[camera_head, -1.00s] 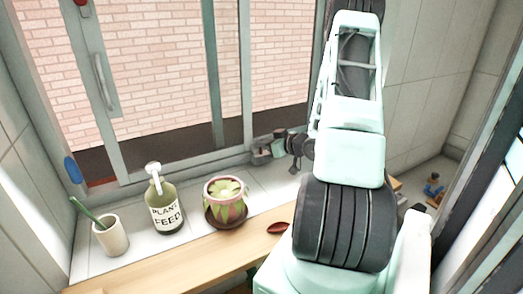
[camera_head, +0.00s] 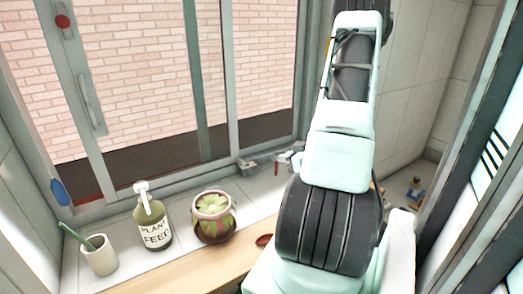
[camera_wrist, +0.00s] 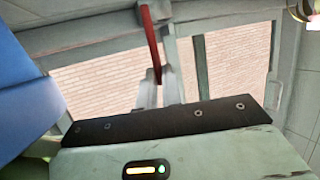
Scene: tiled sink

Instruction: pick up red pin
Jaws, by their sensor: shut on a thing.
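The red pin (camera_wrist: 152,42) is a thin red rod in the wrist view, with its lower end between the pale fingers of my gripper (camera_wrist: 158,84). My gripper is shut on the pin, which points up in that picture. In the head view my arm rises at the right of centre and hides much of the sill behind it. A small red and pale shape shows left of the arm near the window's lower frame, too small to make out clearly.
A cup (camera_head: 100,257) with a green stick, a plant feed bottle (camera_head: 152,220) and a potted plant (camera_head: 213,217) stand on the tiled sill at left. A small dark red object (camera_head: 264,240) lies right of the pot. A window (camera_head: 150,90) stands behind; a tiled wall is at right.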

